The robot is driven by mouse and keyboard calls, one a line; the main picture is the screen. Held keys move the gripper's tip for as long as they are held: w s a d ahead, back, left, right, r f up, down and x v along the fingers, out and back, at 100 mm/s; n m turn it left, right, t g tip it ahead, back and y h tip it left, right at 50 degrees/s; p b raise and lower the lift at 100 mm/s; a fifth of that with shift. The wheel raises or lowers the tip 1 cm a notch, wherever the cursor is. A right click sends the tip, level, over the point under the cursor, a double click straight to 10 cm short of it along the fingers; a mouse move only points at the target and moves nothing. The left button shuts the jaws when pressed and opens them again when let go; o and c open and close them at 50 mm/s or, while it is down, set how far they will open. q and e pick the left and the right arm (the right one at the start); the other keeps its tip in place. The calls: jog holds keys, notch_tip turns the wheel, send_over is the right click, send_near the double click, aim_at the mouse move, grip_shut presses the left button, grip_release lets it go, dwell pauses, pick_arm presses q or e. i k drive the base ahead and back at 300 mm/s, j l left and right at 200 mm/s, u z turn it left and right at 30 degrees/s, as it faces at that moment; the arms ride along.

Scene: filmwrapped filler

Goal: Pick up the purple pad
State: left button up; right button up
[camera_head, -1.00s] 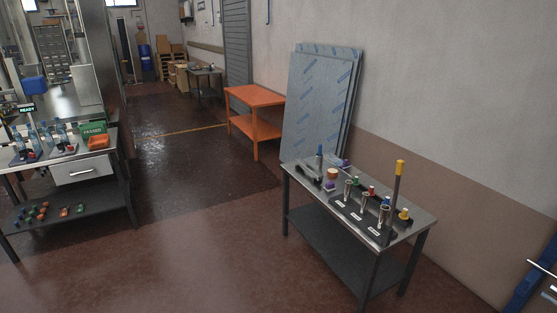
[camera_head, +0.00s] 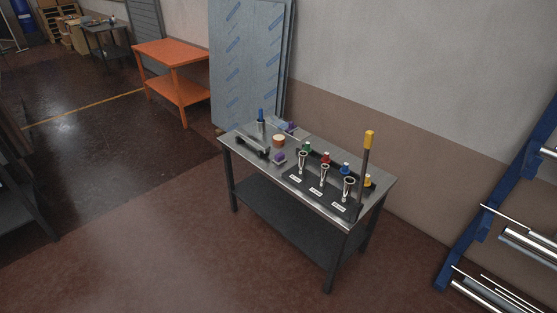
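Two small purple items show on the metal-topped table (camera_head: 345,219). One purple block (camera_head: 280,158) lies near the front edge, left of the black holder. The other purple item (camera_head: 291,127) lies toward the back, near the wrapped sheets. Both are small, so I cannot tell which is the pad. Neither of my grippers is in view.
A black holder (camera_head: 297,179) carries metal cups and coloured pieces. A tall yellow-topped post (camera_head: 367,150) stands at the table's right end. An orange table (camera_head: 172,52) is back left, wrapped sheets (camera_head: 243,60) lean on the wall, and a blue rack (camera_head: 487,207) stands right. The front floor is clear.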

aim_at(280, 158)
jog(key=z, duration=0.3)
jog(key=i+j+z, duration=0.8)
jog(key=i+l, duration=0.05)
jog(key=i, duration=0.05)
